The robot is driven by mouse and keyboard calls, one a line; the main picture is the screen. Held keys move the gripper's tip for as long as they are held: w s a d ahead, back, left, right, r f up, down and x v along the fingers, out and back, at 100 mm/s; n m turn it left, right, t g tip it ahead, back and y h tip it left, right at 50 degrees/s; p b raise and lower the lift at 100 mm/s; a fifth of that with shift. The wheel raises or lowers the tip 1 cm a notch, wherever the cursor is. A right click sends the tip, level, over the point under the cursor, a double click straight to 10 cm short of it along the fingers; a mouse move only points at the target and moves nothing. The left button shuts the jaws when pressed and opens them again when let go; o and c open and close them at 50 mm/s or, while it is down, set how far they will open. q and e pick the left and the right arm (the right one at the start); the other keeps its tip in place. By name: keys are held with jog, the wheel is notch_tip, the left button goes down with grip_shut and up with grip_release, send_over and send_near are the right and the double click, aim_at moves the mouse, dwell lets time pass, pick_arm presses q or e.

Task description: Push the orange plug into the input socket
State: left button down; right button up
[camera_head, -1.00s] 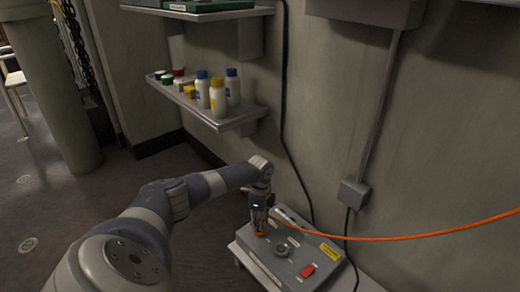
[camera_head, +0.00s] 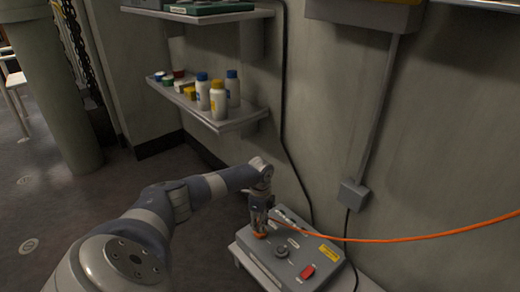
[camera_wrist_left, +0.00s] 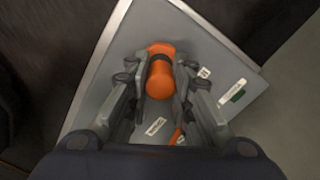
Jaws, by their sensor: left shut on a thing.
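My left gripper (camera_head: 259,229) points down over the far left part of a grey control box (camera_head: 256,259). It is shut on the orange plug (camera_wrist_left: 160,78), which shows between the two fingers in the left wrist view. A dark band separates the plug's body from an orange part at its front end (camera_wrist_left: 160,48), by the box's surface. An orange cable (camera_head: 430,236) runs from the gripper off to the right. The input socket is hidden under the plug and fingers, so I cannot tell how deep the plug sits. My right gripper is not in view.
The box carries a round knob (camera_head: 281,251), a red switch (camera_head: 307,271) and a yellow label (camera_head: 329,253). It stands on a light ledge by the wall. A shelf with bottles (camera_head: 217,97) hangs behind. A black cable and a grey conduit box (camera_head: 353,194) are on the wall.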

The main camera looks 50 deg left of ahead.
pick_arm(q)
jog(key=shift+p, duration=0.35)
jog(key=shift+f, duration=0.25)
jog(key=shift+f, duration=0.15)
jog(key=shift+f, duration=0.1)
dwell(0.7)
jog(key=c, duration=1.3)
grip_release()
jog(key=shift+c, duration=0.2)
